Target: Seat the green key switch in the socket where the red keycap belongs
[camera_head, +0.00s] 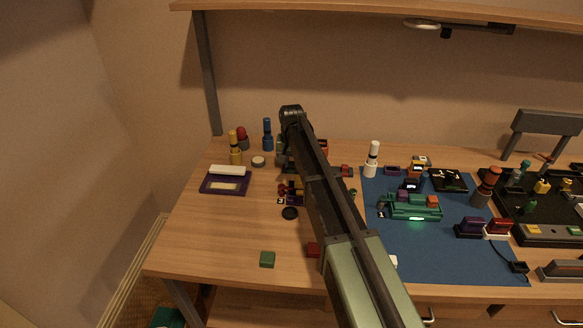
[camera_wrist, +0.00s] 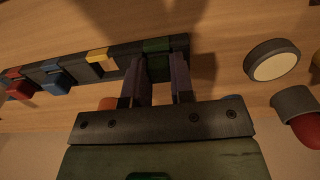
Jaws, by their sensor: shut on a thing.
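My gripper (camera_wrist: 159,82) points down, with both fingers closed on the green key switch (camera_wrist: 157,46). The switch sits between the fingers at the right end of a dark socket strip (camera_wrist: 126,50) in the wrist view. I cannot tell whether it is in a socket or just above or beside it. Yellow (camera_wrist: 97,55), blue (camera_wrist: 57,80) and red (camera_wrist: 20,88) pieces lie along the strip. In the head view my arm hides most of the strip and the fingertips.
A round white-topped disc (camera_wrist: 272,60) and a grey-and-red piece (camera_wrist: 299,117) stand close right of my gripper in the wrist view. A purple tray (camera_head: 225,182) lies at left. A blue mat (camera_head: 440,255) with several devices is at right. The table's front left is mostly clear.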

